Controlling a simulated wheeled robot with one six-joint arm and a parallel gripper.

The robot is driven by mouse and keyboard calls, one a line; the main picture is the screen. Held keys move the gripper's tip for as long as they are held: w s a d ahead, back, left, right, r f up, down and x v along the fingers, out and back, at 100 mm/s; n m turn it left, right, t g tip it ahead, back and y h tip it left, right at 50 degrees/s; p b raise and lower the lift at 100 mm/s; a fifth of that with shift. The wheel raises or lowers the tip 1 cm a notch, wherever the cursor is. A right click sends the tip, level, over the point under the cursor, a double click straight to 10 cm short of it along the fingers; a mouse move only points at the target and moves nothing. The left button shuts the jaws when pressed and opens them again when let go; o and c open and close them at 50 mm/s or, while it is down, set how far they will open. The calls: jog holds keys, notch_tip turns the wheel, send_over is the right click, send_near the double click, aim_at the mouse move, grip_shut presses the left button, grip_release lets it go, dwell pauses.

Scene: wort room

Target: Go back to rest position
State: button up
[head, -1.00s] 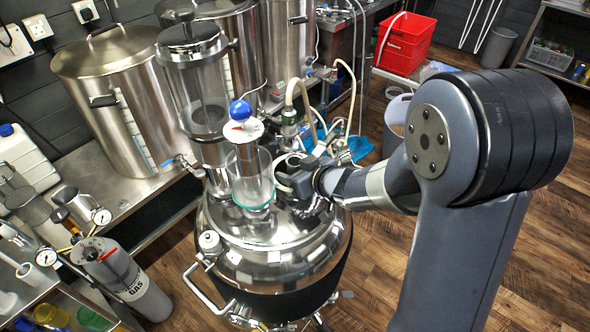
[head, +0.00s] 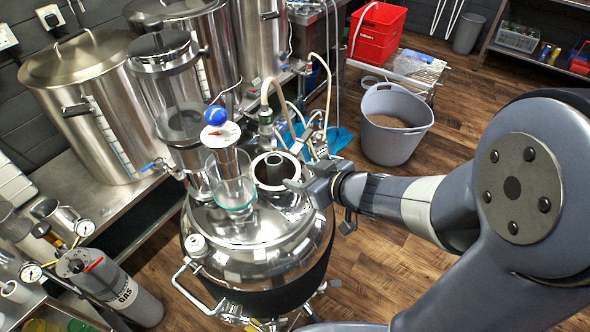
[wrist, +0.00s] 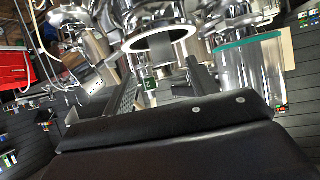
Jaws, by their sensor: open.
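My gripper (head: 305,186) is at the right side of the steel vessel's (head: 262,250) domed lid in the head view. Its jaws are open and hold nothing visible. The open round port (head: 277,170) on the lid is just left of my fingers. In the wrist view my fingers (wrist: 165,92) stand apart, with the port's white-lined ring (wrist: 160,40) beyond them. A clear glass cylinder with a green rim (head: 233,185) stands on the lid left of the port; it also shows in the wrist view (wrist: 250,75). A blue-topped piece (head: 216,116) stands at that cylinder.
Hoses (head: 268,95) rise behind the port. A grey tub (head: 393,125) with brown contents stands on the wooden floor, and a red crate (head: 377,33) is behind it. Steel pots (head: 90,100) and a gas cylinder (head: 105,285) are at left.

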aim_at(279, 166)
jog(key=shift+s, duration=0.1)
dwell(0.3)
jog(key=b+x, duration=0.2)
jog(key=x, duration=1)
jog(key=shift+f, duration=0.1)
jog(key=shift+r, duration=0.9)
jog(key=shift+f, duration=0.15)
